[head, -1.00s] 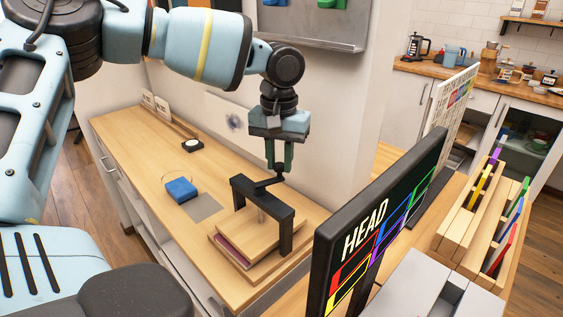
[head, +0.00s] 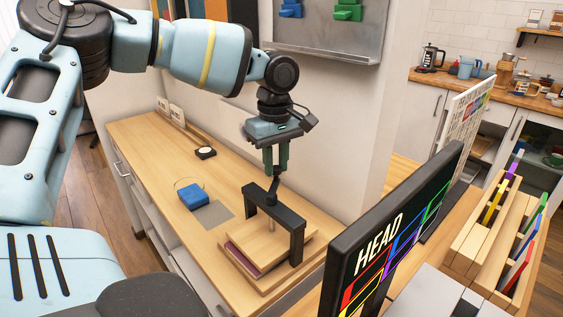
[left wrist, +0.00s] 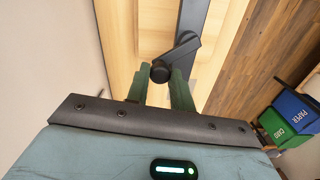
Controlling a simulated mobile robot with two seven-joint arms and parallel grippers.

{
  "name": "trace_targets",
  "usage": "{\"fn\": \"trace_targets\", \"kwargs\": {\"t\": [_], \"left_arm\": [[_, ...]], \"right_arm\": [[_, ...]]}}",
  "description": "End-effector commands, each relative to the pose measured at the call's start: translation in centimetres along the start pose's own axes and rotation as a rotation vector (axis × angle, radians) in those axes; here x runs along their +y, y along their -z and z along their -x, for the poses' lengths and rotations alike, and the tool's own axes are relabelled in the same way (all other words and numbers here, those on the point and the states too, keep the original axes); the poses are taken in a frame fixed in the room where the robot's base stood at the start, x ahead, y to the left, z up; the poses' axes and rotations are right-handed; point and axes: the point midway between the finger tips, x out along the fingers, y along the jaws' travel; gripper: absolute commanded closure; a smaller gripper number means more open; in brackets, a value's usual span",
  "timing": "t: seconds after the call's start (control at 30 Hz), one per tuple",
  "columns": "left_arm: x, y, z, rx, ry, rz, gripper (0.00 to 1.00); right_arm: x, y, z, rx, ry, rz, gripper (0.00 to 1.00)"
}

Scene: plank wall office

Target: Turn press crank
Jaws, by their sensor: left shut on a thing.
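The press (head: 297,238) stands on the wooden counter, with a black frame over stacked wooden boards. Its black crank (head: 273,188) sits on top of the frame. My left gripper (head: 275,174) points down over the press and is shut on the crank's knob. In the left wrist view the round dark knob (left wrist: 159,72) sits between the green fingers of the left gripper (left wrist: 160,84), with the crank arm leading up to the frame bar. My right gripper is not in view.
A blue block (head: 194,196) and a grey sheet (head: 217,210) lie on the counter (head: 150,150) left of the press. The HEAD sign board (head: 395,245) stands close on the right. A wall rises behind the press.

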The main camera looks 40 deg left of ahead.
Motion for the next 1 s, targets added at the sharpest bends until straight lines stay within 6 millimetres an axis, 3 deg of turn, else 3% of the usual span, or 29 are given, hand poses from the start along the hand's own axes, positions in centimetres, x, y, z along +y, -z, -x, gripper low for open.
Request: {"fn": "trace_targets", "kwargs": {"t": [0.5, 1.0], "left_arm": [[-2.0, 1.3, 0.2, 0.001, -0.003, 0.492, 1.0], [-4.3, 1.4, 0.2, 0.001, -0.002, 0.965, 1.0]], "right_arm": [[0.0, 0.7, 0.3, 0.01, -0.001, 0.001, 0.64], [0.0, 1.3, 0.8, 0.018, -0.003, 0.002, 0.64]]}}
